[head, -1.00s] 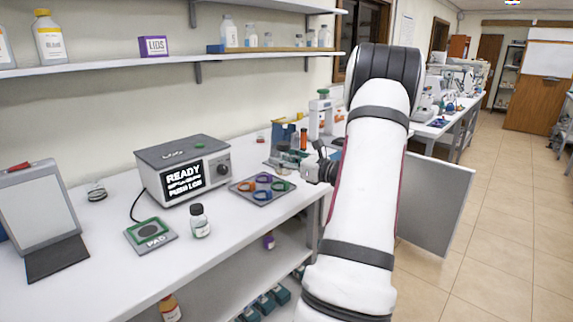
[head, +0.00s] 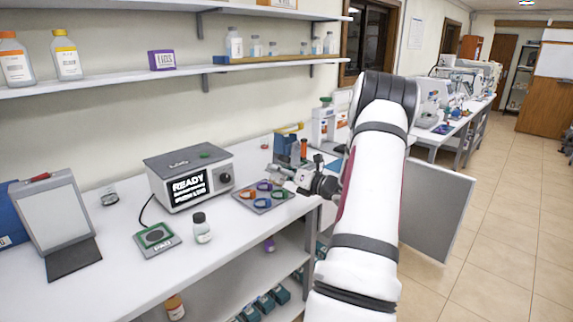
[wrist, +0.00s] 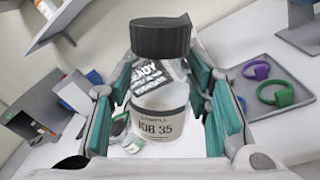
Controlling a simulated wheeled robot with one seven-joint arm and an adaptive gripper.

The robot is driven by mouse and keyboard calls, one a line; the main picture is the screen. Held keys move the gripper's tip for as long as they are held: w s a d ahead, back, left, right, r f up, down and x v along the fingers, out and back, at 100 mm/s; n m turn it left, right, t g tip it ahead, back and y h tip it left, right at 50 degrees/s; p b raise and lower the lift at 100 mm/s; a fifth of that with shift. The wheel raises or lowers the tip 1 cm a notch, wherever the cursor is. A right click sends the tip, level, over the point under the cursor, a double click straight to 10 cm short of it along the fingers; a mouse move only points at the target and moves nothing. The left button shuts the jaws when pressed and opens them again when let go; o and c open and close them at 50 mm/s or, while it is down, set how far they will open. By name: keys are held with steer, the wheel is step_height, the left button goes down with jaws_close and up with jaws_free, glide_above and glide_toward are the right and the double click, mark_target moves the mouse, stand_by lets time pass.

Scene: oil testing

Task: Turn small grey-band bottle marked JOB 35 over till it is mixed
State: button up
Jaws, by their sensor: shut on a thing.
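The small bottle marked JOB 35 (wrist: 157,124) is between the teal finger pads of my gripper (wrist: 165,112) in the wrist view. It has a dark cap (wrist: 160,38), clear walls and a pale label with a grey band. Its cap points to the top of that picture. My gripper is shut on it. In the head view my gripper (head: 284,174) is held out to the left from my arm, near the tray of coloured rings. The bottle is too small and covered there to make out clearly.
A READY box (head: 188,178) stands on the bench, with a green-framed pad (head: 157,238) and another dark-capped bottle (head: 202,232) in front. A grey tray (head: 262,208) holds coloured rings (head: 264,186). Blue and orange items stand behind my gripper. Shelves hang above.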

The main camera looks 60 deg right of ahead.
steer(key=shift+w, duration=0.1)
steer(key=shift+s+r+m+p, duration=0.1)
steer(key=shift+s+m+p, duration=0.1)
steer(key=shift+m+p, duration=0.85)
steer(key=m+p, duration=0.1)
steer(key=m, duration=0.2)
steer(key=shift+s+p, duration=0.1)
steer(key=shift+p, duration=0.25)
steer(key=shift+m+p, duration=0.45)
steer(key=shift+m, duration=0.5)
steer(key=shift+w, duration=0.25)
